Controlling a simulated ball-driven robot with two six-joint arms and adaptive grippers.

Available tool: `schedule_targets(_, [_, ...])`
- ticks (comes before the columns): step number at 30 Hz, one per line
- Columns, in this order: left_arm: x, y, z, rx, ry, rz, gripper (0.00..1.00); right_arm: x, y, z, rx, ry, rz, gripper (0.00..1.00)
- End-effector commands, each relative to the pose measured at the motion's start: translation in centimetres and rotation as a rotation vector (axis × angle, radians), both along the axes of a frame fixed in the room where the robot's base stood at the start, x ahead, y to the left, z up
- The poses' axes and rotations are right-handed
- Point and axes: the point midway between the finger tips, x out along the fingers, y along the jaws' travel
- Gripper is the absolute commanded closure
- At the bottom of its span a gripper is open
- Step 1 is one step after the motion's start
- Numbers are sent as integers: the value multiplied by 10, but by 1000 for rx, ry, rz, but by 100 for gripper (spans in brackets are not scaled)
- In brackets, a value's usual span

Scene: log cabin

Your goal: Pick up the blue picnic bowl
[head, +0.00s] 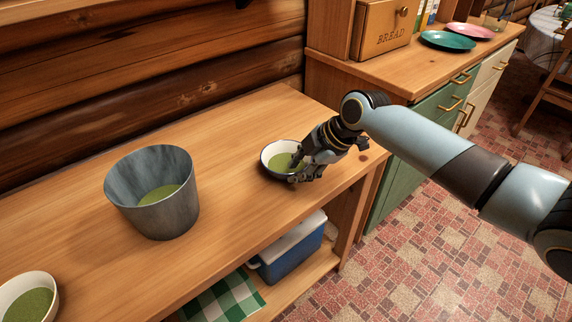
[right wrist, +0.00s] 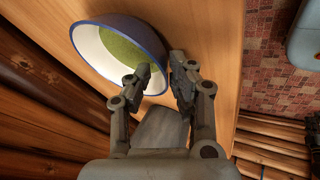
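The blue picnic bowl (head: 267,153) stands upright on the wooden counter in the head view. It has a dark blue outside, a white inside and something green in it. It also shows in the right wrist view (right wrist: 88,48). My right gripper (head: 296,170) is at the bowl's near right side. In the right wrist view its fingers (right wrist: 161,68) straddle the rim, one over the inside and one outside. A gap shows between the fingers, so it is open. Whether either finger touches the rim I cannot tell. My left gripper is not in view.
A grey metal bucket (head: 170,214) with green inside stands left of the bowl. A pale bowl (head: 50,287) sits at the lower left. A blue and white cooler (head: 290,250) and green checked cloth (head: 222,297) are below. The bread box (head: 383,30) stands behind, right. Counter between bucket and bowl is clear.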

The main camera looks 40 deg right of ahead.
Motion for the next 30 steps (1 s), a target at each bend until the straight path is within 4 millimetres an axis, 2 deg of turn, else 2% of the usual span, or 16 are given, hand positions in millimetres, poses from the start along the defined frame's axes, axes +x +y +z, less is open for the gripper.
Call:
schedule_targets(4, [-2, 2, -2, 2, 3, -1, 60, 8, 5, -16, 2, 1, -2, 79])
schedule_targets(11, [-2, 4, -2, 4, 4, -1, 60, 10, 5, -18, 0, -1, -1, 79])
schedule_targets(12, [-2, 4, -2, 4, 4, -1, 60, 10, 5, -18, 0, 0, -1, 80])
schedule_targets(17, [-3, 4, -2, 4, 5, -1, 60, 10, 5, -18, 0, 0, -1, 100])
schedule_targets(30, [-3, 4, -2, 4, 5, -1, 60, 10, 5, -17, 0, -1, 0, 100])
